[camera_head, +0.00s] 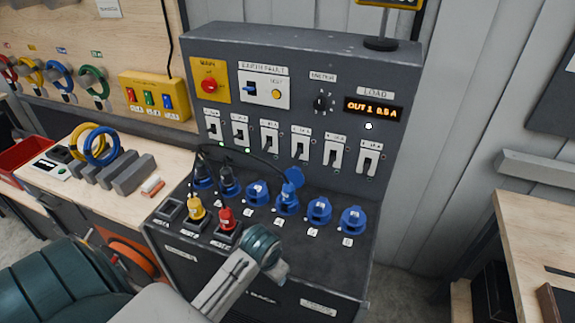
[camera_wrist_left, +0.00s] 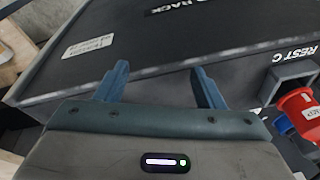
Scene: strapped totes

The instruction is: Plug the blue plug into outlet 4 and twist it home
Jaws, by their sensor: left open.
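The blue plug (camera_head: 288,189) appears to stand in outlet 4 (camera_head: 286,208), the fourth socket from the left, with a black cable running to it. A raised blue lid (camera_head: 295,177) is just behind it. I cannot tell how deep the plug sits or whether it is twisted. My left gripper (camera_head: 281,271) is in front of the console's front edge, apart from the plug. In the left wrist view the left gripper (camera_wrist_left: 160,82) has its fingers spread, with nothing between them. My right gripper is not in view.
A yellow plug (camera_head: 195,208) and a red plug (camera_head: 227,218) stand in rests at the console's front; the leftmost rest (camera_head: 170,209) is empty. Dark plugs (camera_head: 228,179) fill the two leftmost outlets. Outlets 5 (camera_head: 319,212) and 6 (camera_head: 352,220) have blue lids. A workbench (camera_head: 540,225) stands right.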

